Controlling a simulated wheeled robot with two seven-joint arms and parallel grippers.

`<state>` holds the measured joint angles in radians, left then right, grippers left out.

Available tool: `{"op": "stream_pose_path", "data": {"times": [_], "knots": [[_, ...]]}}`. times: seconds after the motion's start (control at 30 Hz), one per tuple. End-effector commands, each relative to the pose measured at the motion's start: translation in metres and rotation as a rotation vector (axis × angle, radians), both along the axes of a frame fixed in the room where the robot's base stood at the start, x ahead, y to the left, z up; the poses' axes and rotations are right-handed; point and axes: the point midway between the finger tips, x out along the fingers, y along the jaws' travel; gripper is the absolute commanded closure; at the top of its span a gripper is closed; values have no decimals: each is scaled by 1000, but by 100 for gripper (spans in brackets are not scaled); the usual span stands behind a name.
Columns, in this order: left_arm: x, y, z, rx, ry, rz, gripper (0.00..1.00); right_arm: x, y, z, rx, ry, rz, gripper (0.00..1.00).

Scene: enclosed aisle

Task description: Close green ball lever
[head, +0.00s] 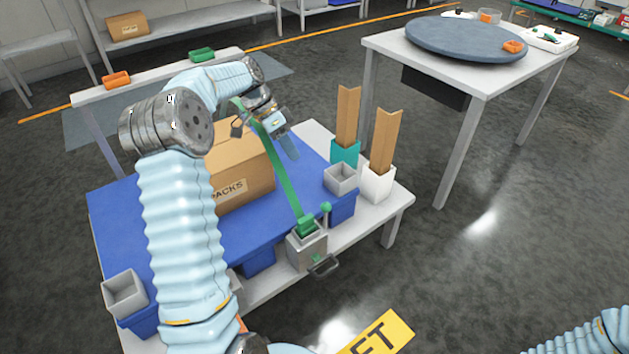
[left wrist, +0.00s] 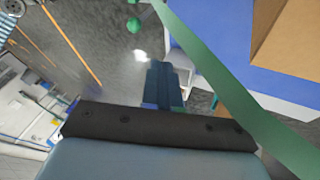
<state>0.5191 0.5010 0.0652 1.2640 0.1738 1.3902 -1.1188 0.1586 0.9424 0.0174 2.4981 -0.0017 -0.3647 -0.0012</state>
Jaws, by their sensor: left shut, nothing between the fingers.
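The green ball lever (head: 326,208) stands up at the right side of a grey metal box (head: 310,250) on the front edge of the low table. A green ball also shows at the top of the left wrist view (left wrist: 133,25). A green strap (head: 280,170) rises from the green block (head: 306,225) on the box past my left gripper (head: 290,150). My left gripper is shut and empty above the table, behind and apart from the lever. Its closed fingers show in the left wrist view (left wrist: 163,88), with the strap (left wrist: 225,85) beside them. My right gripper is out of view.
A cardboard box (head: 245,175) sits on the blue tabletop (head: 115,210), partly behind my left arm. A grey bin (head: 341,179), a teal holder (head: 345,152) and a white holder (head: 378,183) stand right of the lever. A taller table (head: 470,70) stands back right.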

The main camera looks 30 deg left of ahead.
Motion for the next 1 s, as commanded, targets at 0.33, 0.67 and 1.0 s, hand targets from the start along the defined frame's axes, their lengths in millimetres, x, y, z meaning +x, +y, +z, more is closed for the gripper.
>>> {"op": "stream_pose_path", "data": {"times": [0.33,0.67,1.0], "knots": [[0,-1,-2,0,0,0,100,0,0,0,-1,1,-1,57],[4,-28,-47,-2,3,-2,100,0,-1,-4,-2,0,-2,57],[-2,-67,-91,0,2,-2,100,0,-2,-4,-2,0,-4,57]]}}
